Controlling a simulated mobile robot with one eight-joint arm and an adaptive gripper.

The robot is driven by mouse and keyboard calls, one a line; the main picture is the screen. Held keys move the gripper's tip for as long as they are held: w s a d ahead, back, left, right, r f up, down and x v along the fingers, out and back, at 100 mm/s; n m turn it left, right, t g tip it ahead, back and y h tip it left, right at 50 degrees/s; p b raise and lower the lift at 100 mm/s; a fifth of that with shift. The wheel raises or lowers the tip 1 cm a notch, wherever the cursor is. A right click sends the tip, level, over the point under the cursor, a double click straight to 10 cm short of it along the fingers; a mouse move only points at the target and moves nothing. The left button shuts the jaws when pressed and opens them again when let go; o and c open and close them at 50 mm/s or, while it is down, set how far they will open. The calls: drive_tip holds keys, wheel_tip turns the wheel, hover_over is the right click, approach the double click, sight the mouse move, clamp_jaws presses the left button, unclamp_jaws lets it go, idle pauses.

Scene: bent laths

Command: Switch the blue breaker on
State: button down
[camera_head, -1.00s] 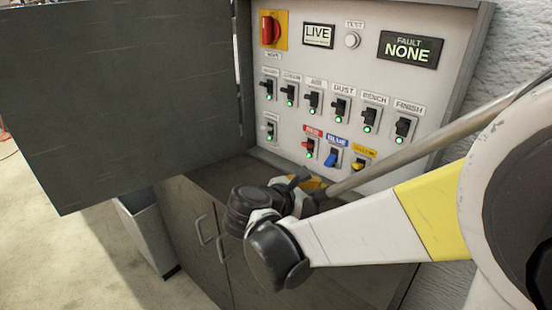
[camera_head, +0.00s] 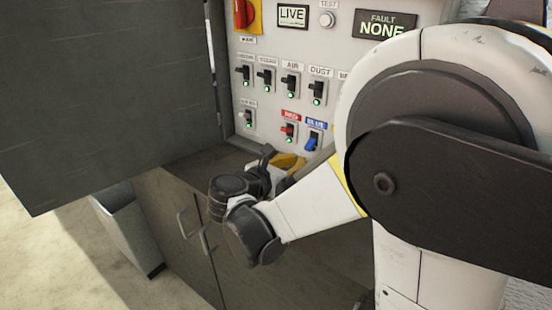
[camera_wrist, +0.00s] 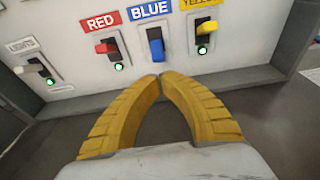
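The blue breaker (camera_head: 312,142) sits in the lower row of the panel under a BLUE label, and it shows larger in the wrist view (camera_wrist: 155,47). Its blue lever points down, and I see no green light at it. My gripper (camera_wrist: 160,76) has yellow fingers whose tips meet just below the blue breaker, apart from it as far as I can tell, with nothing between them. In the head view my gripper (camera_head: 288,162) is low in front of the panel, partly hidden by my wrist.
The red breaker (camera_wrist: 106,47) and yellow breaker (camera_wrist: 205,30) flank the blue one, both with green lights. A LIVE display (camera_head: 292,16) and a NONE fault display (camera_head: 385,25) are above. An open dark door (camera_head: 110,95) stands left. A ledge (camera_wrist: 275,110) lies below the panel.

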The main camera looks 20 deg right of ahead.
drive_tip(key=b+x, duration=0.1)
drive_tip(key=x, duration=0.4)
drive_tip(key=shift+s+a+r+g+y+p, duration=0.2)
drive_tip(key=shift+r+g+y+p, duration=0.25)
drive_tip(key=shift+p, duration=0.85)
drive_tip(key=r+g+y+p, duration=0.1)
drive_tip(key=p, duration=0.1)
drive_tip(key=r+y+p, duration=0.1)
drive_tip(key=p, duration=0.2)
drive_tip(key=shift+s+a+g+y+p, duration=0.15)
drive_tip(key=shift+a+g+y+p, duration=0.15)
drive_tip(key=shift+g+y+p, duration=0.05)
drive_tip(key=g+y+p, duration=0.1)
drive_tip(key=y+p, duration=0.1)
drive_tip(key=shift+s+a+r+p, duration=0.1)
drive_tip(key=shift+p, duration=0.3)
drive_tip(key=shift+a, duration=0.1)
drive_tip(key=shift+r, duration=0.1)
drive_tip(key=shift+r+p, duration=0.6)
drive_tip(key=shift+r, duration=0.1)
